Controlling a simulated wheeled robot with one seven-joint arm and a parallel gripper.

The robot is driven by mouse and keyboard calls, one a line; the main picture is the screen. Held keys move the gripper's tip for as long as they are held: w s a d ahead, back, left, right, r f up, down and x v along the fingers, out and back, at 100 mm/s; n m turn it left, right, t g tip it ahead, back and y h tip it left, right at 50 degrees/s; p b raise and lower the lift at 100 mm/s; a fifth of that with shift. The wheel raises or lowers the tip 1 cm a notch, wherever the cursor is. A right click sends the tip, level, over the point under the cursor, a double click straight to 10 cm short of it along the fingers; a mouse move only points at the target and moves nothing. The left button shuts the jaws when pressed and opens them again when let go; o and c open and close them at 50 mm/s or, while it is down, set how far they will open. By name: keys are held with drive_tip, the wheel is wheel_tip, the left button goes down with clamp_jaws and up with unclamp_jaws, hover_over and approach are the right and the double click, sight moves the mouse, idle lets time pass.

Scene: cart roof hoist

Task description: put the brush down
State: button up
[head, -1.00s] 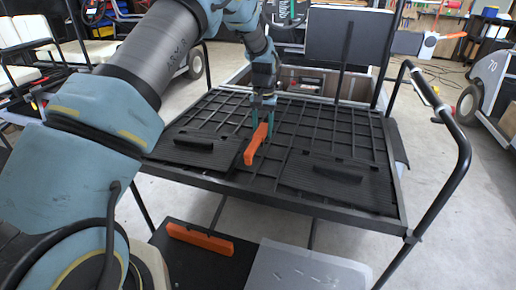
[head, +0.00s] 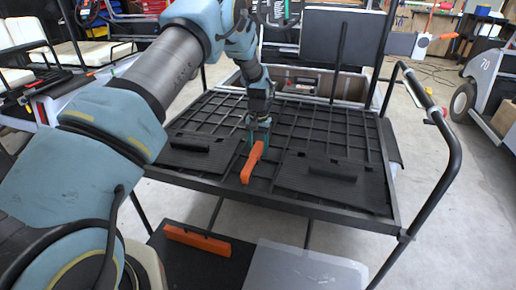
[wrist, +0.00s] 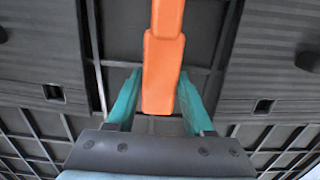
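The orange brush (head: 252,163) is between the teal fingers of my gripper (head: 258,139), over the black ribbed cart roof panel (head: 225,121). In the head view its long body points toward the camera. In the wrist view the brush (wrist: 162,75) runs up the middle of the picture, with a teal finger close on each side of my gripper (wrist: 161,85). The fingers appear closed on it. Its underside is hidden, so I cannot tell whether it touches the panel.
Two dark raised plates with handles, a left one (head: 183,147) and a right one (head: 318,174), flank the brush on the panel. A second orange bar (head: 197,240) lies on a lower black surface. A black handrail (head: 455,155) stands at the right.

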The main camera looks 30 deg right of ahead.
drive_tip(key=o, duration=0.4)
drive_tip(key=shift+c, duration=0.2)
wheel_tip(320, 180, up, 12)
drive_tip(key=b, duration=0.2)
drive_tip(key=shift+w+r+b, duration=0.25)
drive_tip(key=shift+w+b, duration=0.05)
drive_tip(key=shift+b, duration=0.1)
drive_tip(key=a+r+n, duration=0.2)
drive_tip(key=a+r, duration=0.1)
drive_tip(key=a, duration=0.8)
drive_tip(key=a+r+n, duration=0.2)
drive_tip(key=a+r, duration=0.1)
drive_tip(key=a, duration=0.8)
drive_tip(key=s+a+n+t, duration=0.2)
drive_tip(key=s+a+n, duration=0.1)
drive_tip(key=s+a, duration=1.2)
drive_tip(key=a, duration=0.3)
drive_tip(key=shift+s+a+r+h, duration=0.2)
drive_tip(key=shift+s+a+h, duration=0.1)
drive_tip(key=shift+s, duration=0.05)
